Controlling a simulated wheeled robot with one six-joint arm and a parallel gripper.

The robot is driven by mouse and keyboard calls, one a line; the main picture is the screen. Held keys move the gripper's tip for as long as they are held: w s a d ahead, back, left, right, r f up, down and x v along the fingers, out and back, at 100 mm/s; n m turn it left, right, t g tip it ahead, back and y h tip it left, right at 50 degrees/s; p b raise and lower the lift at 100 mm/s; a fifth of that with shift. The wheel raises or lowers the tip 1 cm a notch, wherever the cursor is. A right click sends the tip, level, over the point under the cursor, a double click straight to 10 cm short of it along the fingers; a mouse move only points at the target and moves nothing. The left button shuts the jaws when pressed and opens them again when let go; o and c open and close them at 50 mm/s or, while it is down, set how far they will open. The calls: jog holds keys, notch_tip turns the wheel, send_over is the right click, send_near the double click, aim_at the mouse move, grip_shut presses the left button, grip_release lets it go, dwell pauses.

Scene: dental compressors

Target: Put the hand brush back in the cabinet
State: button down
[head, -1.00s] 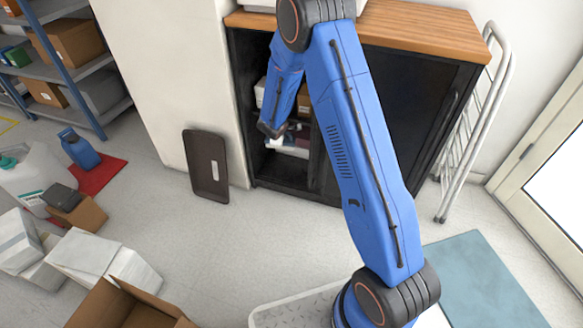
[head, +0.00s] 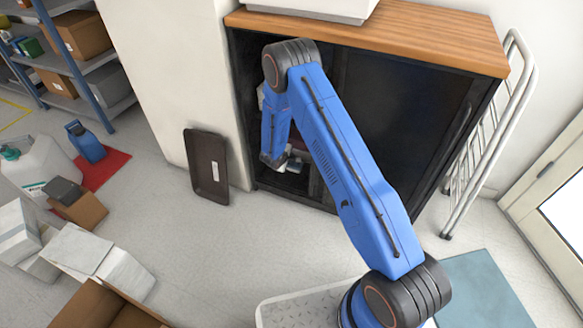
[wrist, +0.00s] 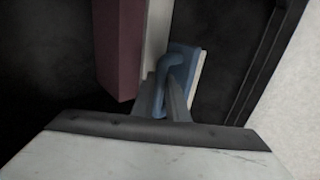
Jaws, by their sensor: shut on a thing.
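The hand brush (wrist: 182,68) shows in the wrist view as a blue body with a curved blue handle and a pale strip along its right side. My gripper (wrist: 163,105) is shut on its handle. In the head view my gripper (head: 291,166) is low at the open left part of the black cabinet (head: 395,115), and I cannot make out the brush there. The wrist view shows dark cabinet surfaces around the brush. Whether the brush touches any surface is unclear. My arm hides much of the cabinet's opening.
A maroon object (wrist: 118,50) and a pale one stand just left of the brush in the wrist view. A dark tray (head: 207,168) leans on the wall left of the cabinet. A folded white ladder (head: 490,135) stands at its right. The floor in front is partly clear.

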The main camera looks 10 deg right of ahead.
aim_at(290, 165)
jog(key=shift+f, duration=2.75)
jog(key=shift+f, duration=0.1)
jog(key=c, duration=1.7)
grip_release()
jog(key=shift+c, duration=0.2)
jog(key=v, duration=1.2)
